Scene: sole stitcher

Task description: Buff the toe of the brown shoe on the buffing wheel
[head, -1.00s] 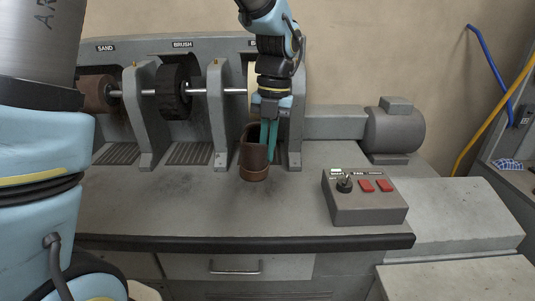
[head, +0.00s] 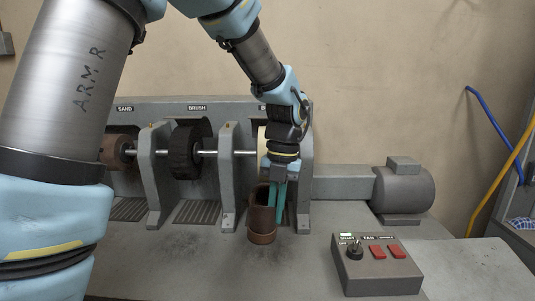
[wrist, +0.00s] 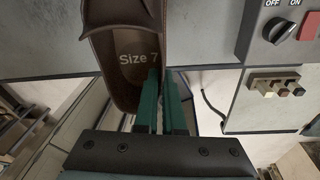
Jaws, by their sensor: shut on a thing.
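The brown shoe (head: 262,222) hangs upright in front of the rightmost wheel bay in the head view, its opening up. My gripper (head: 279,205) is shut on the shoe's side wall with its green fingers. In the wrist view the shoe (wrist: 125,75) shows its inside, marked "Size 7", and my gripper (wrist: 165,110) has a finger on each side of its edge. The pale buffing wheel (head: 262,145) is mostly hidden behind my wrist, at the right end of the shaft. I cannot tell whether the shoe touches the wheel.
A brown sanding wheel (head: 114,152) and a dark brush wheel (head: 187,151) sit left on the same shaft, between grey uprights. A motor (head: 404,190) stands at the right. A control box (head: 376,268) with a knob and two red buttons sits on the bench.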

